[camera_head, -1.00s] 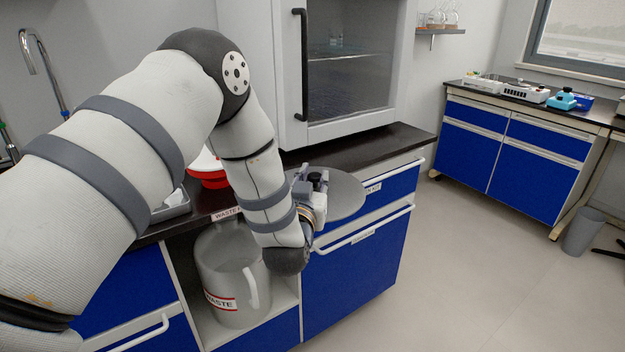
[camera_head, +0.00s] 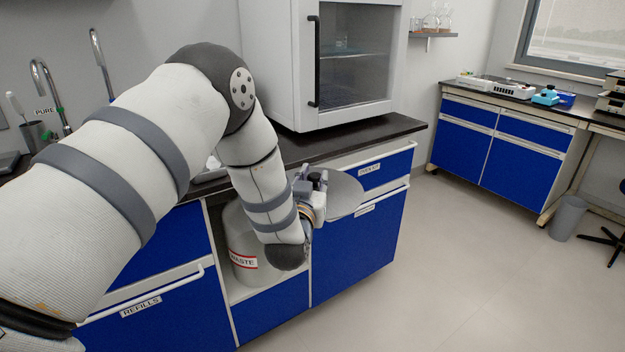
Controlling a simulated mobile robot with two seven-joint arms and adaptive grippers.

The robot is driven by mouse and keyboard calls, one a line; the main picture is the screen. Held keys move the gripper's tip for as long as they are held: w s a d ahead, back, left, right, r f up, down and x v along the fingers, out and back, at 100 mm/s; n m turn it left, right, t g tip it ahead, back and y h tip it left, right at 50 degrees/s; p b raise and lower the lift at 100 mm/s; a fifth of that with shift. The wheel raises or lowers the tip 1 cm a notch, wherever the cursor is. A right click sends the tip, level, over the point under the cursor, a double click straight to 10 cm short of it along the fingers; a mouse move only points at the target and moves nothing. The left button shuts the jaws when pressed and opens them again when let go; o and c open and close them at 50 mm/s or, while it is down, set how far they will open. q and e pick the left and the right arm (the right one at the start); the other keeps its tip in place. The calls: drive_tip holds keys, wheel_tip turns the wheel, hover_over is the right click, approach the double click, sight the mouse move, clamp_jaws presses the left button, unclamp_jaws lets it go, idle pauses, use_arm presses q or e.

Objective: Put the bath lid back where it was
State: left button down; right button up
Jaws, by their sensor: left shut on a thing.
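The bath lid looks to be the flat, round grey disc (camera_head: 343,196) in the middle of the head view. My left gripper (camera_head: 314,192) is shut on its left edge and holds it roughly level in front of the blue cabinet, apart from the counter. My left forearm and wrist hide part of the gripper, and its fingertips are hard to make out. I cannot identify the bath in this view. My right gripper is not in view.
The dark counter (camera_head: 395,130) carries a glass-fronted cabinet (camera_head: 355,60). A grey waste container (camera_head: 240,240) stands in an open bay below. A side bench (camera_head: 500,145) holds small instruments. A bin (camera_head: 568,218) and a chair stand right. The floor between is clear.

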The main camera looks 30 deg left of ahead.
use_arm(q)
drive_tip(key=shift+s+d, duration=0.15)
drive_tip(key=shift+s, duration=0.2)
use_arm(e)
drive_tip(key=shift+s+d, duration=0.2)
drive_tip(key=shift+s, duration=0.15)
